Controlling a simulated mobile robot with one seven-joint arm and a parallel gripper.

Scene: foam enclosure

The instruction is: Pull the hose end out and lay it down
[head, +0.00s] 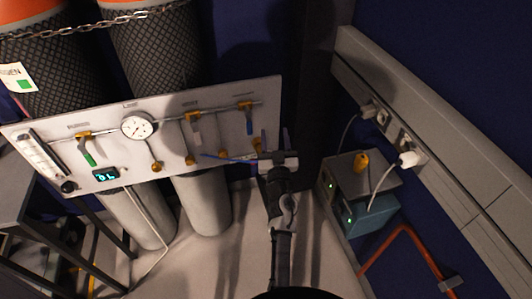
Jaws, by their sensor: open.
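A thin blue hose (232,158) shows in the head view, low on the right part of a grey gas panel (170,125). It runs nearly level, close to a brass port (223,158), towards my gripper. Whether it sits in a port is too small to tell. My gripper (274,139) is at the panel's right edge, its two fingers apart and pointing away from me. The gripper body hides the hose's right part. I see nothing clearly held between the fingers.
Two large cylinders (157,45) stand behind the panel, with a chain across them. A white tube (150,215) hangs below the panel. Boxes with plugs (362,195) and a wall rail (420,130) are to the right. A dark metal frame (50,225) is at left.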

